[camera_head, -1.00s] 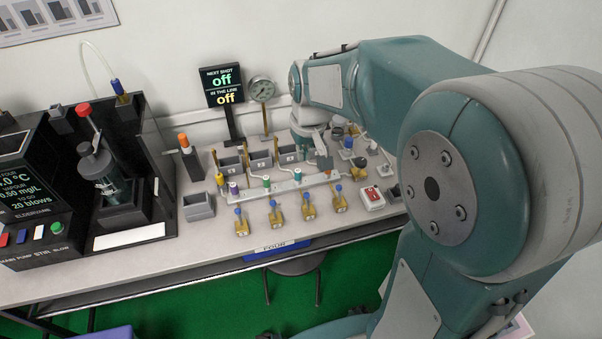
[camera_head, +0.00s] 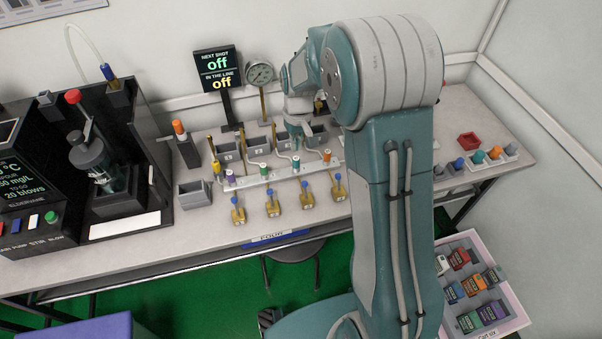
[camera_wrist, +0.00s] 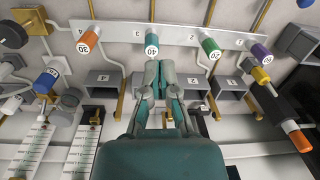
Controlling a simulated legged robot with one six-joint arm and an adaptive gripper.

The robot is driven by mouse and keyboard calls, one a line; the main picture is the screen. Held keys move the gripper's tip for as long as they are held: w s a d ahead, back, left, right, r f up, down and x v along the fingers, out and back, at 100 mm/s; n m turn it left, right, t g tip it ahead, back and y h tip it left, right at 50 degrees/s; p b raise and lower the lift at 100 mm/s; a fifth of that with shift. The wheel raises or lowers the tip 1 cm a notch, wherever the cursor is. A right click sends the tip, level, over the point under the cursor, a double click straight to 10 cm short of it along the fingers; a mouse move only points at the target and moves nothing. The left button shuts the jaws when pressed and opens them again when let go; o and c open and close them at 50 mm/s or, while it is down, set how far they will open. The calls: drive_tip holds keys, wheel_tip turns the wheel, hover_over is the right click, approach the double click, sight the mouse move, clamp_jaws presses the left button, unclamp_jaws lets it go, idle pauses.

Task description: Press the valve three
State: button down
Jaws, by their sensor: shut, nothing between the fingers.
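A pale rail (camera_head: 281,174) carries a row of coloured caps, and it also shows in the wrist view (camera_wrist: 195,37). In the wrist view the caps are orange marked 30 (camera_wrist: 90,40), teal marked 40 (camera_wrist: 152,44), green marked 20 (camera_wrist: 210,47) and purple marked 60 (camera_wrist: 260,52). In the head view the teal cap (camera_head: 296,162) is third from the left. My gripper (camera_wrist: 160,66) is shut and empty, its tips just beside the teal cap; contact cannot be told. Several brass valves with blue knobs (camera_head: 272,207) stand in front of the rail.
Grey bins (camera_head: 260,150) stand behind the rail. A gauge (camera_head: 260,75) and a display reading off (camera_head: 218,68) rise at the back. A black apparatus (camera_head: 105,170) is at left. My arm hides part of the bench. A drawer of small boxes (camera_head: 480,290) is at lower right.

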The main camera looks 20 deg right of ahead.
sight(305, 190)
drive_tip(key=f, duration=1)
drive_tip(key=shift+s+a+f, duration=0.1)
drive_tip(key=shift+s+a, duration=0.15)
drive_tip(key=s, duration=0.1)
drive_tip(key=r, duration=0.1)
drive_tip(key=s, duration=0.1)
drive_tip(key=shift+s+d+r, duration=0.2)
drive_tip(key=shift+s+d, duration=0.05)
drive_tip(key=shift+s, duration=0.1)
drive_tip(key=shift+s+d+r, duration=0.1)
drive_tip(key=shift+s+r, duration=0.05)
drive_tip(key=shift+s, duration=0.3)
